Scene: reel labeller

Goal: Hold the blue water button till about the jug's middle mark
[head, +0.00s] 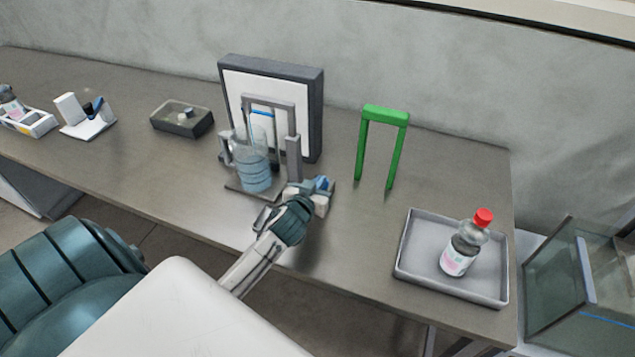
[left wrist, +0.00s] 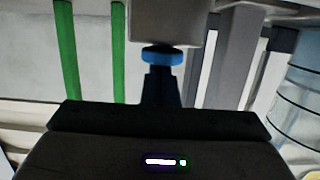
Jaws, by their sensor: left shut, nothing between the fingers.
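The clear jug (head: 254,172) stands upright on the dispenser's base, with dark mark lines around it and bluish water in its lower part. I cannot tell exactly which mark the water reaches. In the left wrist view the jug (left wrist: 298,105) is partly cut off at the right. The blue button (left wrist: 162,57) sits on a pale block; it also shows in the head view (head: 322,183). My left gripper (head: 302,203) is shut and empty, its fingertips (left wrist: 161,82) at the button and seemingly touching it. My right gripper is not in view.
The grey dispenser frame (head: 293,158) stands around the jug before a framed white panel (head: 313,110). A green arch (head: 385,113) stands to the right. A grey tray (head: 412,258) holds a red-capped bottle (head: 462,247). A dark box (head: 182,123) and white holders are at left.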

